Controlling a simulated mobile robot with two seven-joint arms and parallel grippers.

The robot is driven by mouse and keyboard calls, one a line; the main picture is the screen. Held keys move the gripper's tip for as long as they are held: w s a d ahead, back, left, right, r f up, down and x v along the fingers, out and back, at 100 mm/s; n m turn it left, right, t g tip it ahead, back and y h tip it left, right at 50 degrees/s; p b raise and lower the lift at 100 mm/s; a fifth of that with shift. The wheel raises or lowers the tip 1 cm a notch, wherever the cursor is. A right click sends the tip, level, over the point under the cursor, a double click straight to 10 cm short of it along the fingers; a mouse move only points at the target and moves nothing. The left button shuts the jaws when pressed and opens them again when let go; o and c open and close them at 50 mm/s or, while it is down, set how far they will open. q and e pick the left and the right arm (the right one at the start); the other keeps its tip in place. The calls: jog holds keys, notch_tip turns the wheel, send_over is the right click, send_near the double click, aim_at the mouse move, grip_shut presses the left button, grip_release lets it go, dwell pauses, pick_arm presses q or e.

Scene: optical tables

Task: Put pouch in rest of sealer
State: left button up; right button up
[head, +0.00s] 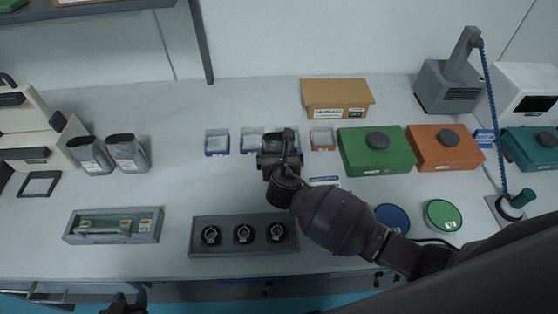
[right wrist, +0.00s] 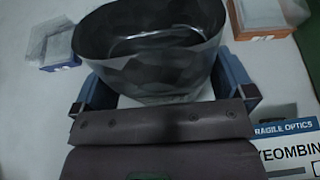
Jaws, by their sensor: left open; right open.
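A dark grey, see-through, open-topped pouch (right wrist: 150,45) stands between the blue fingers of my right gripper (right wrist: 165,95) in the right wrist view. The fingers are open, one on each side; I cannot tell whether they touch it. In the head view my right gripper (head: 280,150) is over the row of small clear boxes and mostly hides the pouch. Two dark grey pouches (head: 90,154) (head: 127,152) stand at the left. My left gripper (head: 125,303) is at the bottom edge, open.
Clear boxes (head: 217,141) (head: 251,140) (head: 322,138) flank my right gripper. A grey holder with three black mounts (head: 244,235) lies in front. Green (head: 375,150) and orange (head: 445,148) cases stand right. A white machine (head: 35,130) is far left. The table's left middle is clear.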

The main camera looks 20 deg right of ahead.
jog(key=shift+w+d+f, duration=0.15)
jog(key=shift+w+f, duration=0.1)
jog(key=shift+w, duration=0.4)
jog(key=c, duration=0.9)
